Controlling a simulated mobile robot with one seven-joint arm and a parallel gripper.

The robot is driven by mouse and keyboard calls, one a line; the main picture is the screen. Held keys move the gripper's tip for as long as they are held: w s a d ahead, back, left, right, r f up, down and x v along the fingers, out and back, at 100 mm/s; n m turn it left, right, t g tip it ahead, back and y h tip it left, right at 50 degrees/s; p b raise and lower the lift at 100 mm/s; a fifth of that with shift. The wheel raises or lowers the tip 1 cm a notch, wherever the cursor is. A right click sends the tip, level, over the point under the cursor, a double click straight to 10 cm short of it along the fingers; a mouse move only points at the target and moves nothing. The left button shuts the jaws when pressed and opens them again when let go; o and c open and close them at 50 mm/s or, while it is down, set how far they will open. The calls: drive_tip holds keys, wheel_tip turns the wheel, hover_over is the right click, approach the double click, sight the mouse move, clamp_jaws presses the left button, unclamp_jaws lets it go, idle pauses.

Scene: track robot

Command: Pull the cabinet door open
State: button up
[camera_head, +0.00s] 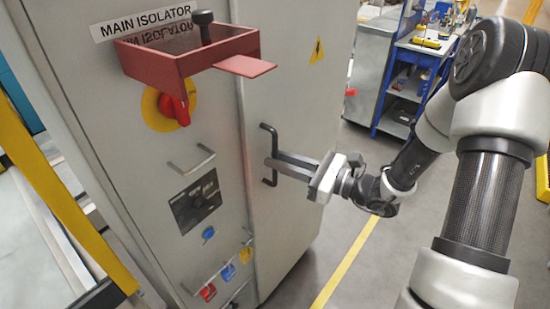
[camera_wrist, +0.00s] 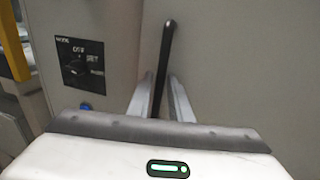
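The grey cabinet's door (camera_head: 290,110) is a tall plain panel that appears closed. Its black vertical bar handle (camera_head: 269,150) is near the door's left edge. My gripper (camera_head: 272,166) reaches the handle from the right, with its fingers at the lower half of the bar. In the wrist view the dark handle (camera_wrist: 166,50) stands between my two fingers (camera_wrist: 162,80), with a narrow gap visible on either side. The fingers look open around the bar, not closed on it.
A red box-like guard (camera_head: 188,62) with a flat tab juts out above the handle. A red rotary switch (camera_head: 174,108) and small metal pulls (camera_head: 191,161) are on the left panel. A blue workbench (camera_head: 408,85) stands behind right. Grey floor (camera_head: 395,245) is clear beside the cabinet.

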drive_tip(key=shift+x, duration=0.8)
clamp_jaws()
drive_tip(key=shift+d, duration=0.15)
